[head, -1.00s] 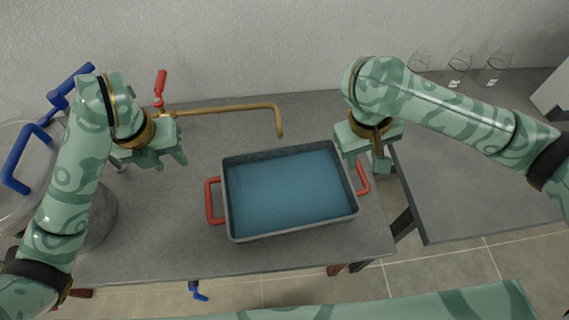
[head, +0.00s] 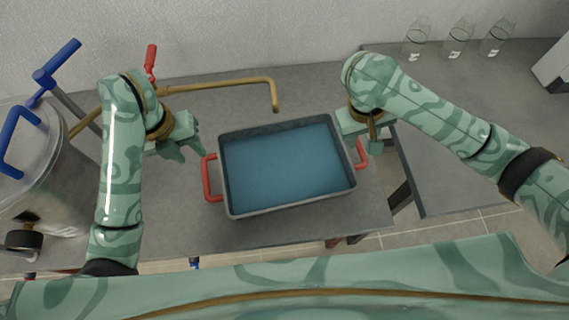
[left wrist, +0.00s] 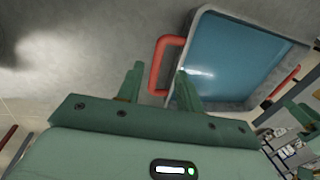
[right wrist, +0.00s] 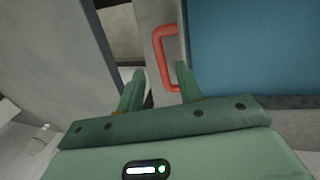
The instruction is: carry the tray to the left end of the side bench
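My left gripper (head: 193,147) is open and empty, up and left of the left handle. In the left wrist view that handle (left wrist: 163,62) lies beyond the open fingers (left wrist: 160,75). My right gripper (head: 368,146) is by the right handle. In the right wrist view its fingers (right wrist: 158,78) are open, with the handle (right wrist: 160,48) ahead of them.
The side bench (head: 440,190) is at the right, across a gap from the tray's bench (head: 290,230); its near part is clear. Several glass flasks (head: 458,38) stand at its back. A metal vessel (head: 45,190) with blue handles is at the left. The brass spout (head: 230,82) reaches behind the tray.

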